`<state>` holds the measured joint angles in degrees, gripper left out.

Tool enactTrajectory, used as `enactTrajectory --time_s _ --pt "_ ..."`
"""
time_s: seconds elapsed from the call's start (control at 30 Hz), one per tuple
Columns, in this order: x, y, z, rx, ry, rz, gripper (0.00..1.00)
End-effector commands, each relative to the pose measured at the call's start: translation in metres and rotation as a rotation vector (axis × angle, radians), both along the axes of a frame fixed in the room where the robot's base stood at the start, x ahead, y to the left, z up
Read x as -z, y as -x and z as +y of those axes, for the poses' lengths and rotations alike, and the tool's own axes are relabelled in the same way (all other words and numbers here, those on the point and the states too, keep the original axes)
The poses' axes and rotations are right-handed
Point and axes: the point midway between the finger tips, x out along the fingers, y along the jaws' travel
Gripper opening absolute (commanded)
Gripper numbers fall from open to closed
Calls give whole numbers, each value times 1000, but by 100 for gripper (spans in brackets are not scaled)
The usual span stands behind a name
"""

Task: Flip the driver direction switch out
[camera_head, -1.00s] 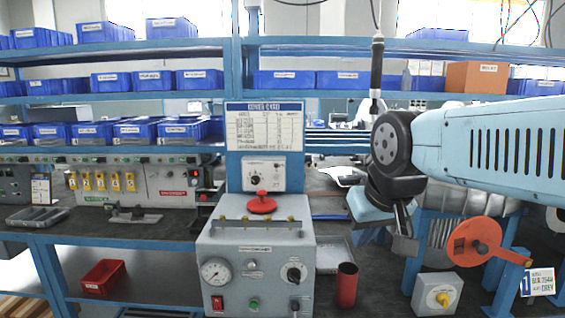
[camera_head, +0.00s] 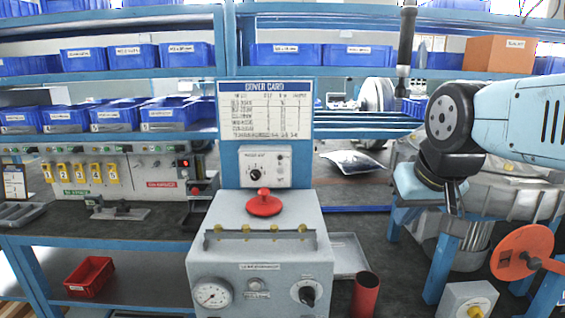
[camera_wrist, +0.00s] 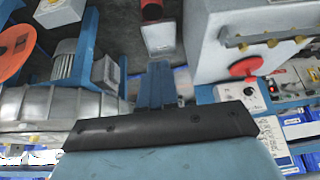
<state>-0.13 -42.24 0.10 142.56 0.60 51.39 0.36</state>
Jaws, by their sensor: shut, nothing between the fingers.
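The driver (camera_head: 406,45) hangs upright at the upper right of the head view, a dark slim body with a lighter lower end. Its direction switch is too small to make out. My gripper (camera_head: 453,197) is below and to the right of the driver in the head view, pointing down, shut and empty. It is apart from the driver. In the wrist view my shut fingers (camera_wrist: 157,85) stand out past the dark gripper body. The driver cannot be made out in the wrist view.
A grey control box (camera_head: 262,240) with a red knob (camera_head: 264,204) stands at the centre. A red cup (camera_head: 365,294), an orange disc (camera_head: 526,252) and a yellow-knobbed box (camera_head: 468,300) are at the lower right. Shelves with blue bins (camera_head: 190,55) run behind.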

Motion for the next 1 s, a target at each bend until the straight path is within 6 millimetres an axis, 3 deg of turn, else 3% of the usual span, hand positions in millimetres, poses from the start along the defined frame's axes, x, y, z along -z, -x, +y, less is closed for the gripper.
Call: enactTrajectory --time_s 0.17,0.4,0.7,0.9,1.0 --pt "-16 -38 3 18 -68 0 0" --pt "-41 -118 45 73 -222 1 0" --pt "-53 -219 105 154 -422 23 0" --pt "-53 -264 134 198 -513 39 0" --pt "-53 -275 141 209 -537 44 0"
